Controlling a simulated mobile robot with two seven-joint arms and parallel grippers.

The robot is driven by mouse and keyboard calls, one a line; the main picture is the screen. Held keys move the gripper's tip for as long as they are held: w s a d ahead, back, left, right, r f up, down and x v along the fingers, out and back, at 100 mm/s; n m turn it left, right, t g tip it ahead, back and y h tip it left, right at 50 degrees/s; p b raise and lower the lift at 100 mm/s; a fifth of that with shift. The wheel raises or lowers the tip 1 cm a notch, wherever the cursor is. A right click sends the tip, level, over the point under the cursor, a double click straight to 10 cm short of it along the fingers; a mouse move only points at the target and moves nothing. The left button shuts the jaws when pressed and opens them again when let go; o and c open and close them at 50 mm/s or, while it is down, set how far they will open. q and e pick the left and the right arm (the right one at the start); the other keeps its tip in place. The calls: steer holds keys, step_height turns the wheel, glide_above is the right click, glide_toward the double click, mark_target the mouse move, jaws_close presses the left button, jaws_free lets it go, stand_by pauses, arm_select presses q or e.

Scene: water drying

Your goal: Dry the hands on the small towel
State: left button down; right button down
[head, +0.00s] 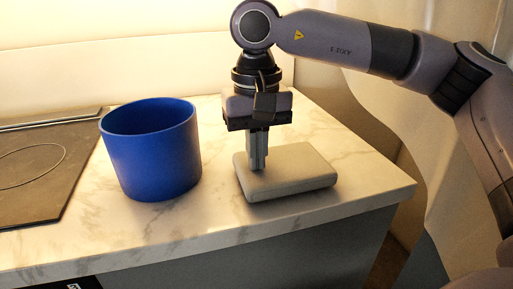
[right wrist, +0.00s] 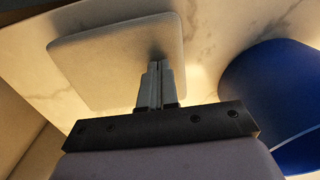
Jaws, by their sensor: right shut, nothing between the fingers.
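The small towel (head: 300,174) is a light grey, folded rectangular pad lying flat on the marble counter. It also shows in the right wrist view (right wrist: 110,60). My right gripper (head: 258,167) points straight down with its fingers shut and empty. The fingertips are at the left part of the towel and look to be touching it or just above it; I cannot tell which. In the right wrist view the shut fingers (right wrist: 157,68) reach the towel's edge area. My left gripper is not in view.
A blue open-topped bucket (head: 152,150) stands on the counter left of the towel; it also shows in the right wrist view (right wrist: 270,100). A dark cooktop (head: 40,172) lies at the far left. The counter's front and right edges are close to the towel.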

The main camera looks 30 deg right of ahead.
step_height(320, 180, down, 2)
steer(key=shift+s+b, duration=0.1)
steer(key=shift+b, duration=0.45)
steer(key=shift+s+f, duration=0.1)
steer(key=shift+a+f, duration=0.1)
steer(key=shift+a, duration=0.1)
stand_by(0.9)
step_height(320, 180, up, 9)
steer(key=shift+d+f+p, duration=0.15)
steer(key=shift+f+p, duration=0.05)
steer(key=shift+p, duration=0.4)
stand_by(0.4)
